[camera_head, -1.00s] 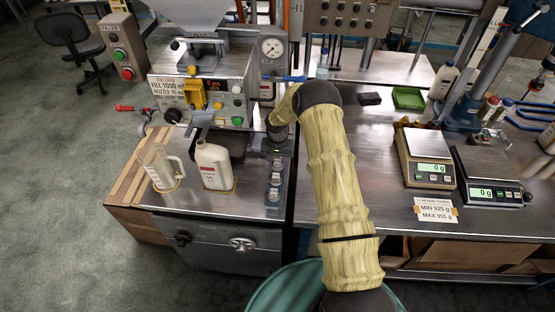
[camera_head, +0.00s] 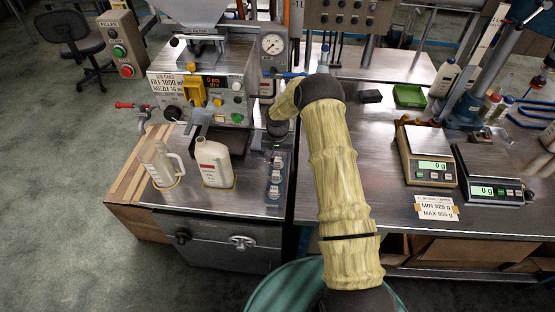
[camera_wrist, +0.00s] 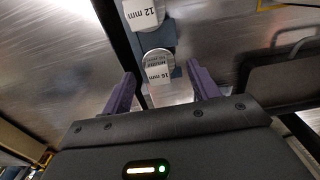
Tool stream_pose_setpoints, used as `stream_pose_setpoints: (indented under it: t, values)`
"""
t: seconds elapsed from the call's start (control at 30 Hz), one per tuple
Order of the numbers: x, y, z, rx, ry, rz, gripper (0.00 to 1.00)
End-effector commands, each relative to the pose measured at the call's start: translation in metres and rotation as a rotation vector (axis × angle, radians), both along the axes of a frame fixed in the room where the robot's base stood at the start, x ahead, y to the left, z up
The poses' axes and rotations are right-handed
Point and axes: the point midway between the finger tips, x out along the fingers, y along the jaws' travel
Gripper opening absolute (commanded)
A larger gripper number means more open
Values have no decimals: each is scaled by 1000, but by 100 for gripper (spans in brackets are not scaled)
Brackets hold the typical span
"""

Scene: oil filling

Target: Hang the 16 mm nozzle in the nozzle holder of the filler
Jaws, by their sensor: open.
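The 16 mm nozzle (camera_wrist: 158,68) shows its white labelled top in the wrist view, in a blue-grey rack (camera_wrist: 168,36). My gripper (camera_wrist: 160,72) is open, with one purple finger on each side of this nozzle's top. I cannot tell whether the fingers touch it. The 12 mm nozzle (camera_wrist: 144,14) is farther along the same rack. In the head view my gripper (camera_head: 278,130) is a dark shape above the rack's far end, its fingers hidden. The filler (camera_head: 205,85) stands to its left. I cannot make out its nozzle holder clearly.
A white bottle (camera_head: 214,163) and a clear jug (camera_head: 160,164) stand on the filler's metal table. The nozzle rack (camera_head: 274,180) is at its right edge. Two scales (camera_head: 427,158) (camera_head: 487,185) and a green tray (camera_head: 409,96) are on the right bench.

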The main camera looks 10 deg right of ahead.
Motion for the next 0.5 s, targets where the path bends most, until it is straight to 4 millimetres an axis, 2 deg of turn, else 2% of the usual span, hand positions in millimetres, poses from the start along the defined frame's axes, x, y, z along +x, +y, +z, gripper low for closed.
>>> stream_pose_setpoints:
  t: [0.33,0.5]
  values:
    - [-3,6,45,0,-1,2,60]
    - [-4,6,58,0,2,2,60]
